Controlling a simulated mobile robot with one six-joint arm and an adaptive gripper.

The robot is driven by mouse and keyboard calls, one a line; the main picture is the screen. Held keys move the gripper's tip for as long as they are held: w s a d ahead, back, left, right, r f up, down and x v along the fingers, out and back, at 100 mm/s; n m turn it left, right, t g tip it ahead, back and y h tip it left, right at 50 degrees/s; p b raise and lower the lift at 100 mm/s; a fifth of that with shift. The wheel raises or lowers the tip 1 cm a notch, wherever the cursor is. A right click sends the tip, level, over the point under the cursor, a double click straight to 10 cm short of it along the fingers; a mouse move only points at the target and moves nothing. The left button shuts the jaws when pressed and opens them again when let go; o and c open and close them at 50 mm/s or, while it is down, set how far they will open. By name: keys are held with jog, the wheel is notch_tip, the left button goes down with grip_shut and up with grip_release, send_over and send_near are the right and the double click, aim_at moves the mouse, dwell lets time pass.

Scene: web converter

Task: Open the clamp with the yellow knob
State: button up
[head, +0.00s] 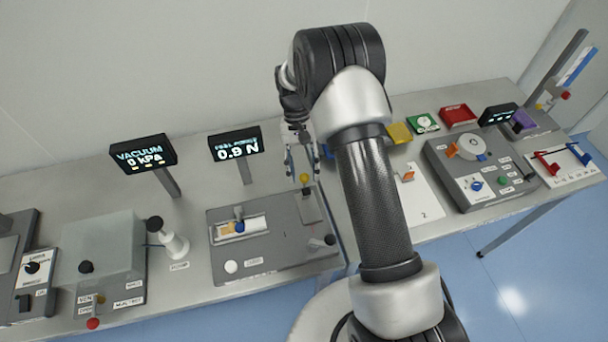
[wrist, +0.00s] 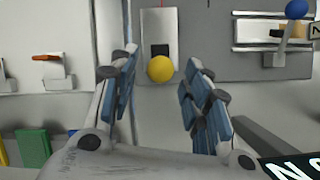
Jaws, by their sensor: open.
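The yellow knob (head: 304,177) stands at the right back part of the grey peel tester (head: 285,245), above a grey clamp block (head: 313,208). In the wrist view the round yellow knob (wrist: 160,69) is centred between the fingertips, in front of the clamp's light plate (wrist: 159,14) with a dark slot. My gripper (head: 301,160) is just above and behind the knob in the head view. In the wrist view my gripper (wrist: 160,62) is open, with a gap visible on both sides of the knob. Part of the clamp is hidden by the knob.
The peel force display (head: 235,146) reads 0.9 N and stands left of my gripper. A blue knob (head: 239,212) and a black-knobbed lever (head: 328,240) are on the same tester. The vacuum display (head: 143,156) is further left. A white numbered card (head: 425,200) lies right of my arm.

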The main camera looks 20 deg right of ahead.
jog(key=v, duration=0.9)
jog(key=shift+r, duration=0.3)
jog(key=shift+w, duration=0.1)
jog(key=s+r+n+t+b, duration=0.1)
jog(key=s+r+t+b, duration=0.35)
jog(key=s+r, duration=0.75)
jog(key=s+f+n+t+b, duration=0.1)
jog(key=s+f+t+b, duration=0.1)
jog(key=s, duration=0.6)
jog(key=s+f+n+t+b, duration=0.1)
jog(key=s+t+b, duration=0.2)
jog(key=s, duration=0.6)
jog(key=shift+s+f+b, duration=0.35)
jog(key=shift+f+b, duration=0.05)
jog(key=shift+b, duration=0.15)
